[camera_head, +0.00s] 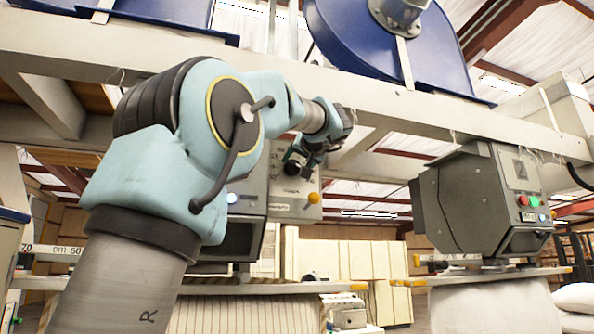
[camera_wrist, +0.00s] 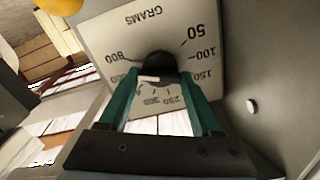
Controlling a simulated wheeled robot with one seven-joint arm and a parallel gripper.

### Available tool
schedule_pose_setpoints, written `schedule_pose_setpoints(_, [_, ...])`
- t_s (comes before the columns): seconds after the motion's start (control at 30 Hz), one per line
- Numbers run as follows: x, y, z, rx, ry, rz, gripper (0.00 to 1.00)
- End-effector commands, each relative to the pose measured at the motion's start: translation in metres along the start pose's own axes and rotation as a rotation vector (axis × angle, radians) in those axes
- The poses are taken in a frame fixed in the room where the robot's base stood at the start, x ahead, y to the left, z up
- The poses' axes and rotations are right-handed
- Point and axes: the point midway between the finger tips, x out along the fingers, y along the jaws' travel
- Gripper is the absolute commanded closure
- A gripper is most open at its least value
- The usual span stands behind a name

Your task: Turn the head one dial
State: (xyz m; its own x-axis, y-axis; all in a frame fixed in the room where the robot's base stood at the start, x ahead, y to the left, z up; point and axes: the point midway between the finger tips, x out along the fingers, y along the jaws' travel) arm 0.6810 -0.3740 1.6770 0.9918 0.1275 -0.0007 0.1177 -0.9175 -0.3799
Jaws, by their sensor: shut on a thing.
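The black dial (camera_wrist: 158,62) sits on a pale plate (camera_wrist: 110,45) marked GRAMS with numbers around it, upside down in the wrist view. My gripper (camera_wrist: 158,76) has its two green fingers on either side of the dial and is shut on it. In the head view my gripper (camera_head: 306,158) reaches the front of the left filling head (camera_head: 250,205), at the dial (camera_head: 292,167). My arm hides much of that head. The dial's exact pointer setting cannot be told.
A yellow knob (camera_head: 314,197) sits below the dial at the right. A second grey filling head (camera_head: 480,200) with red and green buttons stands at the right. A pale beam (camera_head: 430,112) and blue drums (camera_head: 400,40) are overhead.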

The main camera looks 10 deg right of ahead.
Motion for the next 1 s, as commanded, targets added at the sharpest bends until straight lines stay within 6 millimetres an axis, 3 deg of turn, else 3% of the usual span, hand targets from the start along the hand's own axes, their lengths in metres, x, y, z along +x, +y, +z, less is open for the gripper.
schedule_pose_setpoints(0.5, [-0.0001, 0.0006, 0.0024, -0.320, 0.001, 0.000, 0.91])
schedule_pose_setpoints(1.0, [-0.0001, -0.0003, 0.0003, -0.391, -0.001, 0.000, 0.91])
